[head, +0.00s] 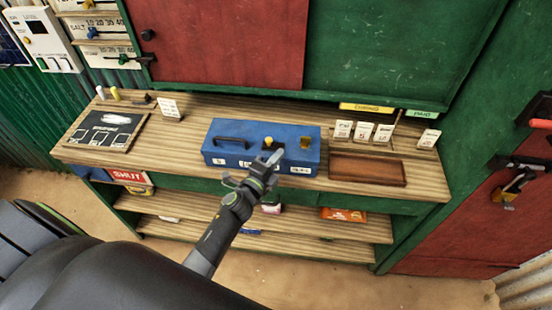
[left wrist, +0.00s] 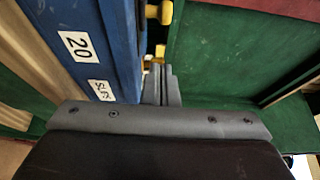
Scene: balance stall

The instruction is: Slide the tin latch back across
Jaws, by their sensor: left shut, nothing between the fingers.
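A blue tin (head: 225,158) stands on the wooden counter, with a dark handle on its left part and white number labels along its front. A yellow knob (head: 268,141) and a brass-coloured piece (head: 304,142) sit on its right part; I cannot tell for sure which is the latch. My left gripper (head: 273,160) is shut and empty at the tin's front right, partly hiding it. In the left wrist view, the shut fingers (left wrist: 161,84) are beside the blue tin wall (left wrist: 122,40), with yellow knobs (left wrist: 165,12) beyond the tips. Contact is unclear.
A brown wooden tray (head: 367,171) lies right of the tin, with several small white cards (head: 363,131) behind it. A chalkboard (head: 105,130) lies at the counter's left. Shelves with goods are below. A red door with a latch (head: 510,190) is at far right.

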